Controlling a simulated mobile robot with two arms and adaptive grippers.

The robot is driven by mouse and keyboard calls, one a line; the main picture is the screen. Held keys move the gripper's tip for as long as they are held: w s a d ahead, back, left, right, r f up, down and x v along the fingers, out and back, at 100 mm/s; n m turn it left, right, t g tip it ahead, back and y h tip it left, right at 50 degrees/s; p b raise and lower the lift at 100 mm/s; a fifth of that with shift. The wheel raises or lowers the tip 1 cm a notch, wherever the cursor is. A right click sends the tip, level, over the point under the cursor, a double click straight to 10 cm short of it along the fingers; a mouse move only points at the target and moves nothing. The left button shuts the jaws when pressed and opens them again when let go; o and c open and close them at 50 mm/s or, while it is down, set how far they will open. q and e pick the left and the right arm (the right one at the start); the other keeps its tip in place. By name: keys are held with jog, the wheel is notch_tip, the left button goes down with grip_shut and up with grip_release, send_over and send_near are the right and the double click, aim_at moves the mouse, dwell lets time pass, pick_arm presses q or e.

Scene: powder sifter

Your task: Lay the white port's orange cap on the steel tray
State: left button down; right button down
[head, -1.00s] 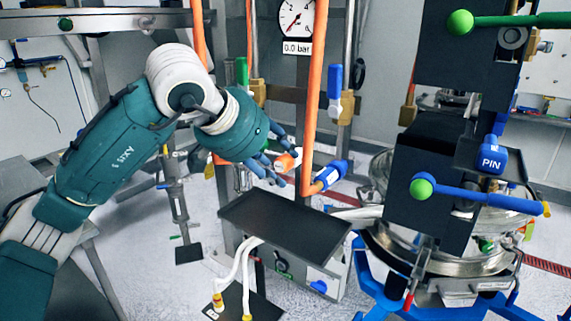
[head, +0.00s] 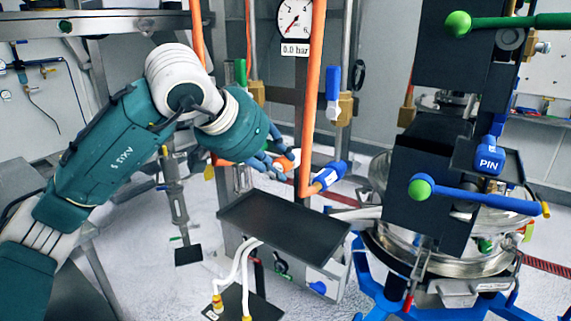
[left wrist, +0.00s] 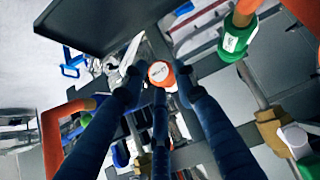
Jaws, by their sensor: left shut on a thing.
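My left gripper (head: 281,162) is shut on an orange cap (head: 290,161) with a white label. In the left wrist view the cap (left wrist: 161,74) sits between the dark blue fingertips (left wrist: 158,84). The hand is above and behind the dark, flat, rimmed steel tray (head: 272,238), near the orange pipe, and apart from the tray. The tray's surface looks bare. I cannot make out the white port; it may be hidden by the hand. My right gripper does not show.
An orange pipe (head: 312,90) stands just right of the hand, with a blue-capped fitting (head: 330,176) at its lower end. White hoses (head: 240,268) hang in front of the tray.

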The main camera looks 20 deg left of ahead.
pick_arm(q)
jog(key=shift+s+a+f, duration=0.15)
jog(key=shift+s+f, duration=0.05)
jog(key=shift+f, duration=0.35)
jog(key=s, duration=0.1)
jog(key=s+a+b, duration=0.1)
jog(key=s, duration=0.1)
jog(key=shift+s+a+r, duration=0.2)
jog(key=shift+r, duration=0.1)
